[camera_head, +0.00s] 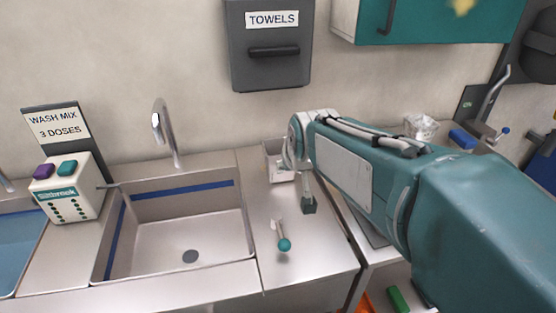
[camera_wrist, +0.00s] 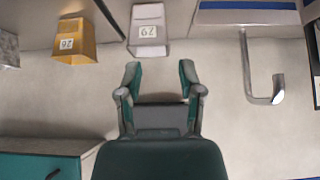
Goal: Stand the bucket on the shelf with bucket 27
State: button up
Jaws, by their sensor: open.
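A white bucket (camera_wrist: 148,30) with a number label stands against the wall in the wrist view, just beyond my fingertips and apart from them. A white container (camera_head: 278,160) shows beside the sink in the head view, partly behind my arm. A yellow bucket (camera_wrist: 75,40), also labelled, stands left of the white one in the wrist view. The wrist picture is upside down, and I cannot read either number for certain. My gripper (camera_wrist: 160,68) is open and empty, its two teal fingers apart. I cannot make out which surface is the shelf.
A steel sink (camera_head: 181,255) with a tap (camera_head: 165,130) lies to the left. A teal cabinet (camera_head: 430,22) and a towel dispenser (camera_head: 270,65) hang above. Blue (camera_head: 462,138) and clear items stand at right.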

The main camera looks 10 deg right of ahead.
jog(key=t, duration=0.2)
send_near(265, 151)
jog(key=w+d, duration=0.1)
jog(key=w, duration=0.1)
jog(key=x, duration=0.6)
jog(key=shift+s+f, duration=0.3)
jog(key=shift+s, duration=0.1)
jog(key=shift+a+x, duration=0.2)
jog(key=shift+x, duration=1.15)
jog(key=shift+a+x, duration=0.2)
jog(key=shift+x, duration=1.15)
grip_shut()
